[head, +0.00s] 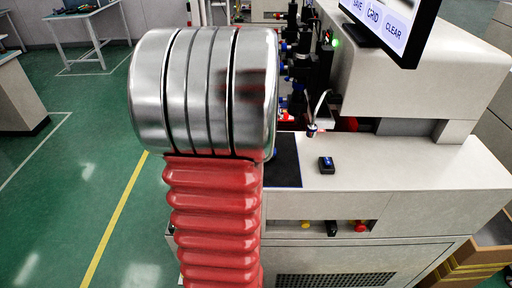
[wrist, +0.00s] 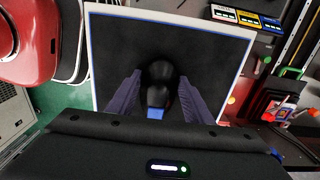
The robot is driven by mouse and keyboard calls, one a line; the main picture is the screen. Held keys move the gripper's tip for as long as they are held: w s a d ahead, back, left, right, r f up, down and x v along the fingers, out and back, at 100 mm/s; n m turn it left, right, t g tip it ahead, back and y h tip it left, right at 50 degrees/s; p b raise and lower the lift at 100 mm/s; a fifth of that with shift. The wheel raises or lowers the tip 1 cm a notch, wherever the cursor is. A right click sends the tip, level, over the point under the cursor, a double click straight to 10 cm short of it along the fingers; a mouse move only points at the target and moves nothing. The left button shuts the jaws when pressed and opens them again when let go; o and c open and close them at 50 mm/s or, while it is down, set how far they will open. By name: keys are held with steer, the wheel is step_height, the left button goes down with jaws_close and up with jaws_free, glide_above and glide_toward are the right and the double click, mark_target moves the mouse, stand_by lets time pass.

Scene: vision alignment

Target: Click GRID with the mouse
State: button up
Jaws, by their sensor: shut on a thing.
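In the wrist view the black mouse (wrist: 159,73) sits on the dark mouse pad (wrist: 112,45), which has a pale and blue border. My gripper (wrist: 160,90) is shut on the mouse, one dark finger on each side. A small blue patch shows at the mouse's near end. In the head view my arm hides the gripper and mouse; only the right part of the pad (head: 285,172) shows. The monitor (head: 385,28) at the top right shows SAVE, GRID and CLEAR buttons. The rest of its screen is cut off, and no cursor is visible.
Dark optical parts (head: 310,60) stand behind. Coloured labelled blocks (wrist: 247,18) lie beyond the pad's upper right corner in the wrist view.

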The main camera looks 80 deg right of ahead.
steer(key=shift+w+a, duration=0.35)
steer(key=shift+a, duration=0.1)
steer(key=o, duration=1.2)
steer(key=shift+c, duration=0.2)
step_height(320, 180, up, 14)
steer(key=shift+f, duration=0.15)
